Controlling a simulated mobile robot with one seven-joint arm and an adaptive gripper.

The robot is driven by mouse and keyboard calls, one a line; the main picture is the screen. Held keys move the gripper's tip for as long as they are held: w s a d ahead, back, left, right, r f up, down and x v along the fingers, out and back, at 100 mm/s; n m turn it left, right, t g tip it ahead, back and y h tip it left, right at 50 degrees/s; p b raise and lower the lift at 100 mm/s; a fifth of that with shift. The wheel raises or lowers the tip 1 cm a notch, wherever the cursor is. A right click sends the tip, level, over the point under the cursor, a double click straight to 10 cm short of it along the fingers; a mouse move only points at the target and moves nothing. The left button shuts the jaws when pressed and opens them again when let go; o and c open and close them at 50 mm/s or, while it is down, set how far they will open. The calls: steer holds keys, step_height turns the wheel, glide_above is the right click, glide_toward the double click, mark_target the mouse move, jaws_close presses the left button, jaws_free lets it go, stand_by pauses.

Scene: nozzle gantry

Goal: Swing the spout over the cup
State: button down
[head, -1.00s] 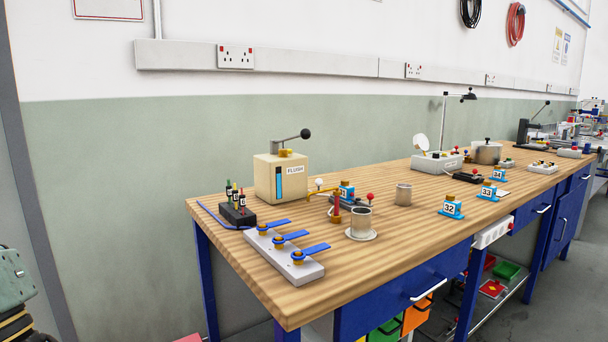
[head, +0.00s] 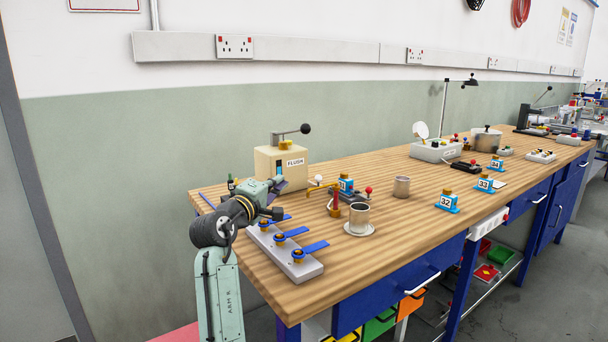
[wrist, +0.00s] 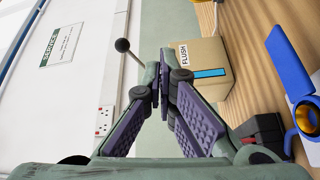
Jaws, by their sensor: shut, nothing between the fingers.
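The brass spout (head: 318,188) sits on a red post (head: 335,203) in the head view and reaches left from it, away from the cup. A white ball (head: 318,178) shows just above it. The metal cup (head: 360,216) stands upright on a pale saucer (head: 348,230), to the right of the post. My gripper (head: 279,183) is at the left end of the bench, left of the spout and in front of the flush box. In the wrist view my gripper (wrist: 160,78) has its fingertips together with nothing between them; spout and cup are not in that view.
The cream flush box (head: 268,165) with its black-knobbed lever stands behind my gripper. A grey block with blue levers (head: 285,250) lies at the front left. A second metal cup (head: 402,186) and numbered blue stands (head: 446,200) are to the right. Bare wood lies along the front.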

steer(key=f+p+x, duration=0.1)
steer(key=p+x, duration=0.2)
steer(key=x, duration=0.7)
steer(key=shift+s+d+r+p, duration=0.1)
steer(key=shift+s+d+p, duration=0.55)
steer(key=shift+s+d, duration=0.7)
